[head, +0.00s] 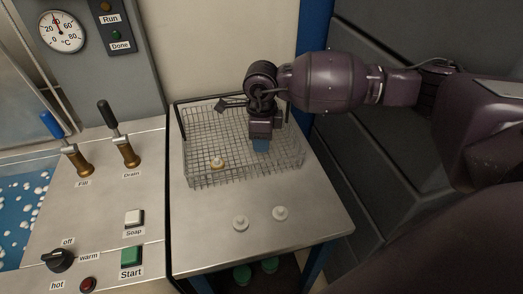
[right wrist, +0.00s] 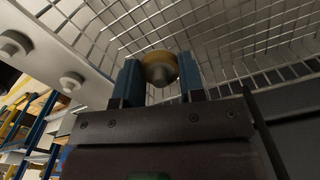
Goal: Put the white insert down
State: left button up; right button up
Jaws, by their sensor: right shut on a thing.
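My right gripper (head: 261,147) reaches down into the wire basket (head: 204,181), in its right part. In the right wrist view its blue fingers (right wrist: 160,82) are shut on a round insert (right wrist: 160,64) with a brass-coloured rim and a pale grey knob. In the head view the gripper hides this insert. I cannot tell whether it touches the basket floor. Another insert (head: 217,163), white on a tan base, sits in the basket to the left. Two white inserts (head: 240,223) (head: 280,212) stand on the metal bench in front of the basket. My left gripper is not in view.
The basket's wire walls surround my right gripper. The metal bench (head: 300,240) is clear around the two front inserts. On the left are a panel with a Start button (head: 131,255), a Soap button (head: 134,217) and two levers, beside a blue bath (head: 20,215).

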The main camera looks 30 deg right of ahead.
aim_at(262, 158)
jog(key=shift+f, duration=2.2)
jog(key=shift+f, duration=0.15)
jog(key=o, duration=1)
jog(key=shift+r, duration=0.3)
notch_tip(262, 158, up, 12)
jog(key=shift+f, duration=0.15)
